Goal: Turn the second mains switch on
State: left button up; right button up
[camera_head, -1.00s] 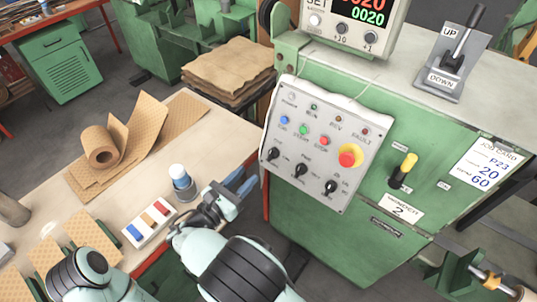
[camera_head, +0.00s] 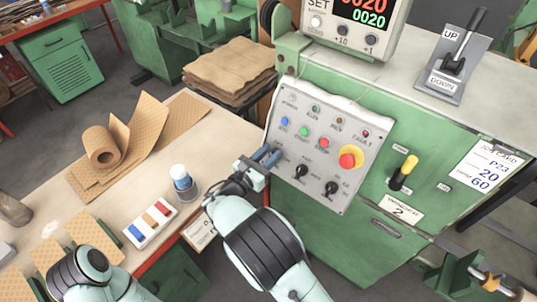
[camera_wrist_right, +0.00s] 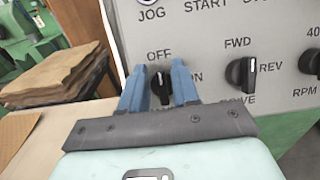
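The control panel (camera_head: 318,195) on the green machine carries black rotary knobs. In the right wrist view, the OFF/ON knob (camera_wrist_right: 161,86) stands between the two blue fingers of my right gripper (camera_wrist_right: 158,85). The fingers are spread with the knob in the gap, and do not appear closed on it. In the head view, the right gripper (camera_head: 268,156) is at the panel's left edge and largely hides that knob. A yellow-and-black lever switch (camera_head: 404,172) is on the machine front, right of the panel; its small labels are hard to read. My left gripper is out of view.
The FWD/REV knob (camera_wrist_right: 241,74) is right of the gripper. A red emergency button (camera_head: 348,160) and an UP/DOWN lever (camera_head: 458,62) are farther right. The bench (camera_head: 225,130) holds a jar (camera_head: 184,182), a coloured strip block (camera_head: 150,224) and a paper roll (camera_head: 102,147).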

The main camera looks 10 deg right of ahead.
grip_shut()
jog(key=shift+f, duration=0.1)
